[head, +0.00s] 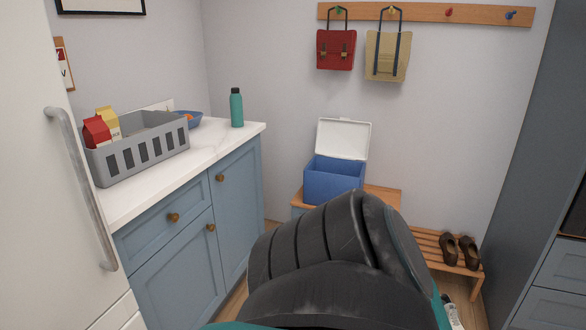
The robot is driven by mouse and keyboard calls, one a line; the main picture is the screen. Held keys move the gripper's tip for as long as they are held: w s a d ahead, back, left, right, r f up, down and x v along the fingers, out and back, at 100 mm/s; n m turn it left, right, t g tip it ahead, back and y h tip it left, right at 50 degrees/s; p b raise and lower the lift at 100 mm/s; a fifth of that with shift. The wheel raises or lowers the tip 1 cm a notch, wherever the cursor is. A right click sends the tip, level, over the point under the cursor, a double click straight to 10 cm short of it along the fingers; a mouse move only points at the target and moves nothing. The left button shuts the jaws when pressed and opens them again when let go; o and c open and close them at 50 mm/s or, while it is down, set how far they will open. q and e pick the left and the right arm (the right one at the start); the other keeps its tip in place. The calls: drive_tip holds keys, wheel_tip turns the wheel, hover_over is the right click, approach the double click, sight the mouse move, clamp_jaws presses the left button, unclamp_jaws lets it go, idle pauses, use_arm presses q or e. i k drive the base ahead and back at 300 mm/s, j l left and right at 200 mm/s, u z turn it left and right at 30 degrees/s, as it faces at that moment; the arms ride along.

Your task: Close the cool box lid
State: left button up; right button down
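The cool box (334,181) is blue and stands on a wooden bench top against the back wall. Its white lid (343,139) is open, standing up and leaning back at the rear of the box. The inside of the box is partly visible. A large dark part of my own arm fills the lower middle of the head view and hides the bench in front of the box.
A wooden bench (383,194) holds the box; a slatted rack (432,246) with brown shoes (458,250) is at right. A counter (205,160) at left bears a grey crate (140,146), a blue bowl (188,121) and a teal bottle (236,108). Bags hang above.

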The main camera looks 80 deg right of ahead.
sight(345, 138)
drive_tip(key=z, duration=2.85)
drive_tip(key=i+u, duration=0.1)
drive_tip(key=i, duration=0.75)
drive_tip(key=i+l+u, duration=0.15)
drive_tip(key=i, duration=0.65)
